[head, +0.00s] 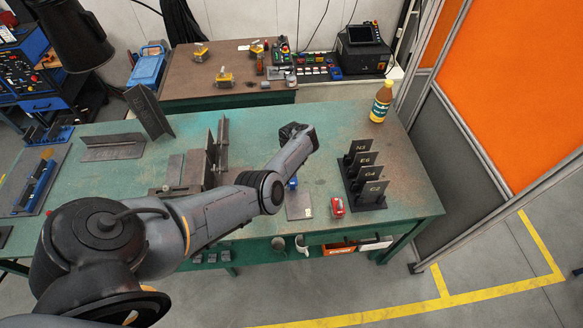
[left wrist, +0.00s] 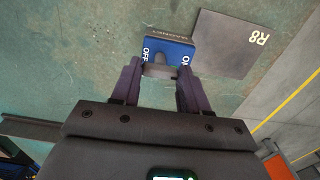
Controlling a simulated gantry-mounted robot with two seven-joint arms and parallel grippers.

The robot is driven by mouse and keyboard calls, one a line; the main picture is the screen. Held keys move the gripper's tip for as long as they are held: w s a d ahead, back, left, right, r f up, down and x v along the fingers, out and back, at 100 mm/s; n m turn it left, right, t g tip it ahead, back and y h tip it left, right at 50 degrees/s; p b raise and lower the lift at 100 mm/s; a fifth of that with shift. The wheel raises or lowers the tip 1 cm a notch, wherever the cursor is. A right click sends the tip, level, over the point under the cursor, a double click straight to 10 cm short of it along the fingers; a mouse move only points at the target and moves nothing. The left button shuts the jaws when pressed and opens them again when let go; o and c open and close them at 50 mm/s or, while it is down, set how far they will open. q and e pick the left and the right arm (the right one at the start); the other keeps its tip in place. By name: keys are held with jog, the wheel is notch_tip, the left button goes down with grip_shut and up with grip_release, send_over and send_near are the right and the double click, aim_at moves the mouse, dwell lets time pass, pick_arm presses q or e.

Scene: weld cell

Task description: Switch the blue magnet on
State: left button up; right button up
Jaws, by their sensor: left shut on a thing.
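The blue magnet (left wrist: 185,50) sits on the green table beside the plate marked R8 (left wrist: 234,46). In the left wrist view its face shows OFF at the left and a partly covered ON at the right. A grey knob (left wrist: 160,57) stands out at its middle. My left gripper (left wrist: 160,70) is shut on this knob, a finger on each side. In the head view only a small blue part of the magnet (head: 292,183) shows beside my forearm, and my left fingertips are hidden. My right gripper is not in view.
A red object (head: 337,207) lies right of the R8 plate. A black rack (head: 368,203) holds upright marked plates at the right. A bottle (head: 381,102) stands behind it. Steel angle pieces (head: 150,112) stand left of my arm.

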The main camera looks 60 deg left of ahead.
pick_arm(q)
jog(key=o, duration=1.1)
jog(key=shift+c, duration=0.2)
jog(key=shift+r, duration=0.1)
notch_tip(320, 180, up, 11)
jog(key=p, duration=0.3)
jog(key=shift+f+p, duration=0.2)
jog(key=shift+p, duration=0.2)
